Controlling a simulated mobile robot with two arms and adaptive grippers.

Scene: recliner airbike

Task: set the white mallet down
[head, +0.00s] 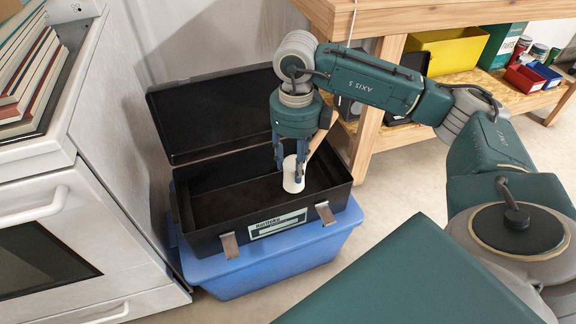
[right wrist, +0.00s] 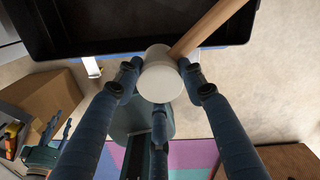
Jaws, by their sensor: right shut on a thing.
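The white mallet has a pale cylindrical head (head: 293,178) and a wooden handle (head: 320,136). In the head view my right gripper (head: 291,160) points down with its blue fingers shut around the mallet head, in front of the open black toolbox's interior (head: 228,198). The right wrist view shows the head (right wrist: 160,80) between my fingers and the handle (right wrist: 212,27) slanting up to the right across the box rim. The head's height above the box floor is hard to tell. My left gripper (right wrist: 58,130) shows small in the right wrist view, fingers apart and empty.
The toolbox stands on a blue bin (head: 270,268), its lid (head: 220,112) raised at the back. A white oven (head: 65,220) is close on the left. A wooden bench (head: 440,18) with a yellow bin (head: 447,50) stands behind right. A cardboard box (right wrist: 45,100) is on the floor.

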